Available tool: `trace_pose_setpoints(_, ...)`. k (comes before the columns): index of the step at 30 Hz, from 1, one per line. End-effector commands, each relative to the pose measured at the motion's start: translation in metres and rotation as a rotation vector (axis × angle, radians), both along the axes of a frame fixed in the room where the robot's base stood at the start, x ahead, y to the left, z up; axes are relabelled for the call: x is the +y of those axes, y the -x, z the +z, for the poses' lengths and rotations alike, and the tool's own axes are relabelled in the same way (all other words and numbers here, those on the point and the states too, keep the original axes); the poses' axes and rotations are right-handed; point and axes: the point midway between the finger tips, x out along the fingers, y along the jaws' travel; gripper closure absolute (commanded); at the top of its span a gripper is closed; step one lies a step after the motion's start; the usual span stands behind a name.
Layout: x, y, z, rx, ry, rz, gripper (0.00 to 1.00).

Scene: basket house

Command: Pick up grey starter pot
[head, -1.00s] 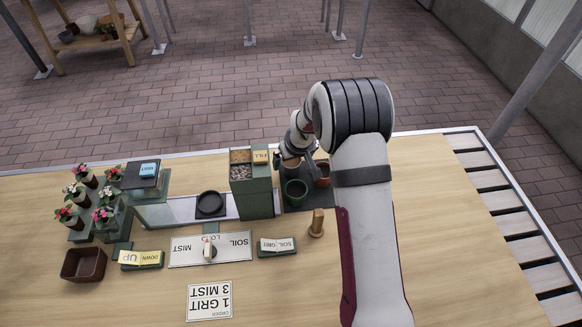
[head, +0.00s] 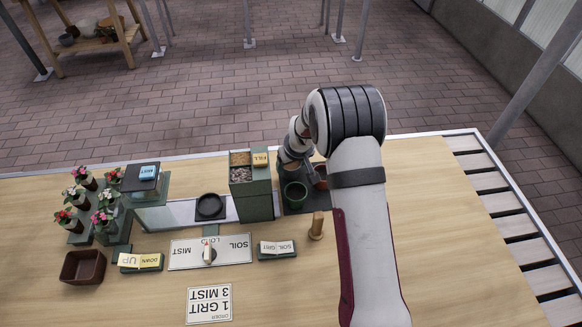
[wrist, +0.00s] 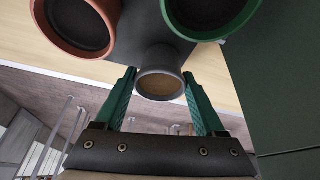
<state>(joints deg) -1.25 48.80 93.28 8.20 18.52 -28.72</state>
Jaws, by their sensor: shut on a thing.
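The grey starter pot (wrist: 160,86) shows in the wrist view between the two green fingers of my gripper (wrist: 160,78). My gripper is shut on it, one finger on each side. I see its grey rim and a brownish inside. In the head view my wrist and arm mostly cover the gripper, and I cannot make out the grey pot clearly there. A green pot (head: 295,196) and a terracotta pot (head: 320,184) stand close by on a dark mat. They also fill the top of the wrist view, green (wrist: 243,33) at right and terracotta (wrist: 47,35) at left.
A green dispenser box (head: 250,192) stands just left of the pots. A wooden peg (head: 316,226) and a soil/grit switch (head: 277,248) are in front. A black dish (head: 210,206) and several flowering plants (head: 75,197) are further left. The table's right side is clear.

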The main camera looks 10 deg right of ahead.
Motion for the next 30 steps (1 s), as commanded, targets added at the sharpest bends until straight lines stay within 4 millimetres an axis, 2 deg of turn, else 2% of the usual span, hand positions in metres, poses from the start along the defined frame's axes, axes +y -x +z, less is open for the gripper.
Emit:
trace_pose_setpoints(5, 0.000, -0.001, 0.015, -0.003, 0.000, 0.001, 0.83)
trace_pose_setpoints(9, 0.000, -0.001, 0.042, -0.005, -0.001, 0.001, 0.83)
trace_pose_setpoints(21, -0.081, 0.043, 0.095, -0.002, -0.001, -0.004, 0.83)
trace_pose_setpoints(24, -0.094, 0.050, 0.104, -0.001, -0.001, -0.002, 0.83)
trace_pose_setpoints(27, -0.096, 0.052, 0.111, -0.001, -0.001, -0.009, 0.83)
trace_pose_setpoints(30, -0.078, 0.044, 0.125, -0.003, 0.001, -0.048, 0.83)
